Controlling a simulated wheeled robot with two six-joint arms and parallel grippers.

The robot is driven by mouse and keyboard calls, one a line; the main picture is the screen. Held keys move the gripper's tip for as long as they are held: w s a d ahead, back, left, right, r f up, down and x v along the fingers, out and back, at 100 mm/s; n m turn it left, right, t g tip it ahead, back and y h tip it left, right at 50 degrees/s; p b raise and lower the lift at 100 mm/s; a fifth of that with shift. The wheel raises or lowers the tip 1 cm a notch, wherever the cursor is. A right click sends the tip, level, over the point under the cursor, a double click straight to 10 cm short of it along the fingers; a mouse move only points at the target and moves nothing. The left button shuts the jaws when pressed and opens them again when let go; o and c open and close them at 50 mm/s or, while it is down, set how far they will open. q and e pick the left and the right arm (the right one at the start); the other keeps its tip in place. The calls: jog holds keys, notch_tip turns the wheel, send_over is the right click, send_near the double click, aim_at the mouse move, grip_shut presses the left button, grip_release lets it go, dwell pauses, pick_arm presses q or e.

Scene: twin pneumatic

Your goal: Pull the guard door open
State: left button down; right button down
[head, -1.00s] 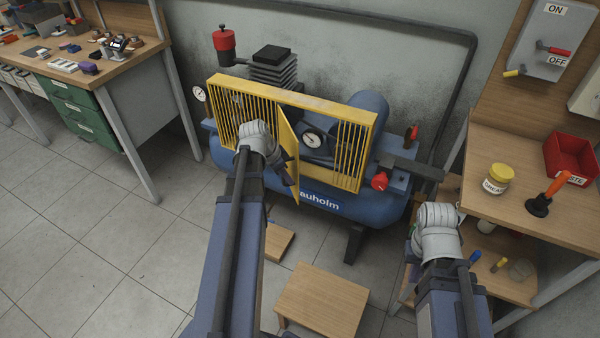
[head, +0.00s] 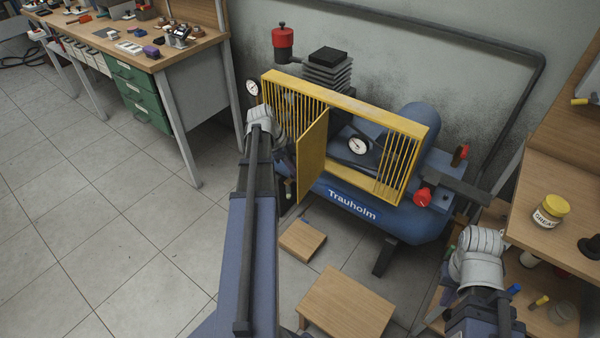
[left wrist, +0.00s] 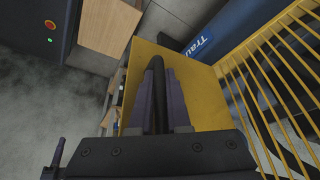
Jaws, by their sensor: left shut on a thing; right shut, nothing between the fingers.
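The yellow guard door (head: 313,155) is a flat panel on the barred yellow guard (head: 345,98) of the blue compressor. It stands swung outward, with an opening to its right where a gauge shows. My left gripper (head: 286,158) is at the door's left side, partly hidden by my own wrist. In the left wrist view its dark fingers (left wrist: 160,95) are shut on a dark curved handle (left wrist: 157,70) in front of the yellow door panel (left wrist: 200,100). My right gripper (head: 478,255) is shut and holds nothing, low at the right; its fingertips are mostly hidden by the wrist.
A wooden step (head: 345,310) and a smaller wooden block (head: 302,240) stand on the floor before the compressor (head: 385,215). A workbench (head: 165,65) is at the left. A shelf with a grease jar (head: 550,212) is at the right. Tiled floor (head: 120,240) at the left is clear.

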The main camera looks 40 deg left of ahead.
pick_arm(q)
jog(key=shift+s+a, duration=0.2)
jog(key=shift+a, duration=0.1)
jog(key=c, duration=1.2)
grip_release()
jog(key=shift+o, duration=0.2)
jog(key=shift+a+r+p, duration=0.15)
jog(key=shift+r+p, duration=0.25)
jog(key=shift+p, duration=0.05)
jog(key=p+v, duration=0.6)
jog(key=v, duration=0.1)
jog(key=shift+s, duration=0.15)
jog(key=shift+f, duration=0.1)
